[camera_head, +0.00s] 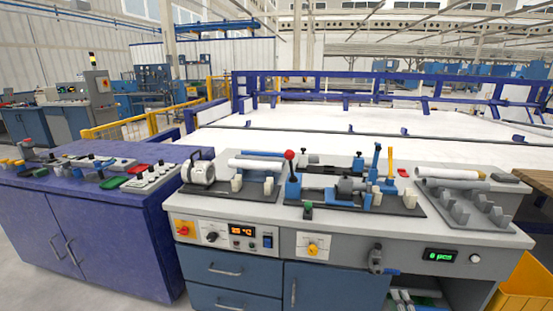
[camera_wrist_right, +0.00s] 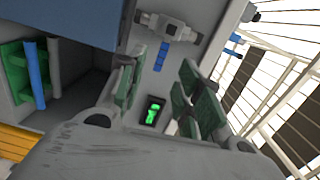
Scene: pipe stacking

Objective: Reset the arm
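My right gripper (camera_wrist_right: 160,82) shows in the right wrist view. Its two grey-green fingers stand apart with nothing between them. Past the gap are the front panel of the grey workbench and a small green-lit counter (camera_wrist_right: 152,111). In the head view this counter (camera_head: 440,255) reads 0 pcs. Neither of my arms nor grippers shows in the head view. One white pipe (camera_head: 262,164) lies across the left fixture on the bench. Another light pipe (camera_head: 447,173) lies at the back of the grey rack (camera_head: 467,211) on the right.
A grey clamp with a blue handle (camera_head: 376,260) juts from the bench front; it also shows in the wrist view (camera_wrist_right: 168,27). A yellow bin (camera_head: 528,287) stands at lower right. A purple cabinet (camera_head: 85,225) is at left.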

